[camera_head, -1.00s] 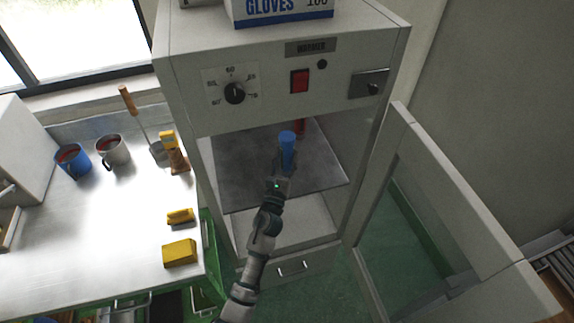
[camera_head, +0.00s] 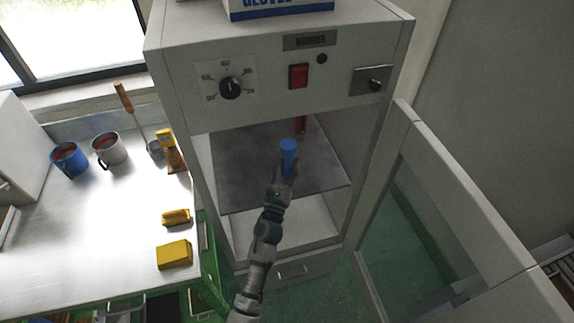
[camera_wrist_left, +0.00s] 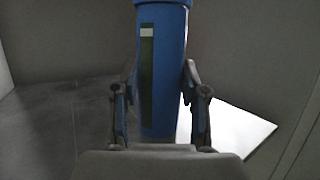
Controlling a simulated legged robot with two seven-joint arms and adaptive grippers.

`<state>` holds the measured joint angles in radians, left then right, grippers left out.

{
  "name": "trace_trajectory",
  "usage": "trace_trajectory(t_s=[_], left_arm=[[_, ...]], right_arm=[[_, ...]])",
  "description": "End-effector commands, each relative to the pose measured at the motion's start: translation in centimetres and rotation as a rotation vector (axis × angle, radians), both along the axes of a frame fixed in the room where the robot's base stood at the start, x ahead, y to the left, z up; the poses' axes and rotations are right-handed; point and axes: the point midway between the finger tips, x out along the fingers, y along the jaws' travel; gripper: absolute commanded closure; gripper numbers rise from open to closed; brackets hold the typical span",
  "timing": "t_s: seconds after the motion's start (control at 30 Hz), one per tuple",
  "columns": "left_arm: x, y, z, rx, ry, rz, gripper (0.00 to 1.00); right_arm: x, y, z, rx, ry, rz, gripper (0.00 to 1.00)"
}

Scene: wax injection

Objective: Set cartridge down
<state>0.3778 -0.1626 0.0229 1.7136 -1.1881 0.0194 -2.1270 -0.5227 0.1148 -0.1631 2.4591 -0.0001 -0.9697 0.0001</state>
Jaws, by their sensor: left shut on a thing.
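A blue cartridge (camera_head: 288,151) stands roughly upright in my left gripper (camera_head: 281,179), inside the open warmer cabinet (camera_head: 170,110) and over its dark shelf (camera_head: 240,160). In the left wrist view the blue cartridge (camera_wrist_left: 165,75) fills the middle, with a dark green strip window on its side. The two fingers of the left gripper (camera_wrist_left: 160,110) close on it from both sides. The cartridge's lower end is hidden behind the gripper, so I cannot tell whether it touches the shelf. My right gripper is not in view.
A red object (camera_head: 301,125) stands deeper in the cabinet, behind the cartridge. The cabinet's glazed door (camera_head: 440,190) hangs open on the right. A metal bench (camera_head: 90,230) with mugs and yellow blocks is on the left. The shelf's left part is clear.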

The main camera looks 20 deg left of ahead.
Motion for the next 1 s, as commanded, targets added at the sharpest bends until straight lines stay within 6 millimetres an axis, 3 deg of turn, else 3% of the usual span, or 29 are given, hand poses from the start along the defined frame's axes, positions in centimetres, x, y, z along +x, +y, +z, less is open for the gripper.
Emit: trace_trajectory(t_s=[0.13, 0.17, 0.23, 0.27, 0.6, 0.7, 1.0], left_arm=[[0.1, -0.1, -0.6, -0.003, 0.007, -0.002, 1.00], [0.1, -0.1, -0.7, -0.003, 0.010, -0.002, 0.51], [0.1, -0.1, -0.7, -0.003, 0.010, -0.002, 0.34], [0.1, -0.1, -0.8, -0.003, 0.011, -0.002, 0.31], [0.1, -0.1, -0.7, -0.003, 0.012, -0.001, 0.31], [0.1, 0.0, -0.2, -0.003, 0.012, -0.001, 0.31], [-6.5, -0.3, -3.3, -0.003, 0.013, -0.001, 0.31]], right_arm=[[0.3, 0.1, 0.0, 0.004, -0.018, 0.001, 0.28], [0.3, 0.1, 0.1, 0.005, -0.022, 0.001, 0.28], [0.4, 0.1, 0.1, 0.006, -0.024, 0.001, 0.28], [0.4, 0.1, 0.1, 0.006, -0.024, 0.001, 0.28], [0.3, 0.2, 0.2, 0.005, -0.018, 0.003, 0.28], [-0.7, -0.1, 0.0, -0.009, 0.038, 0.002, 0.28], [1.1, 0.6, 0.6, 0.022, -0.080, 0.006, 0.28]])
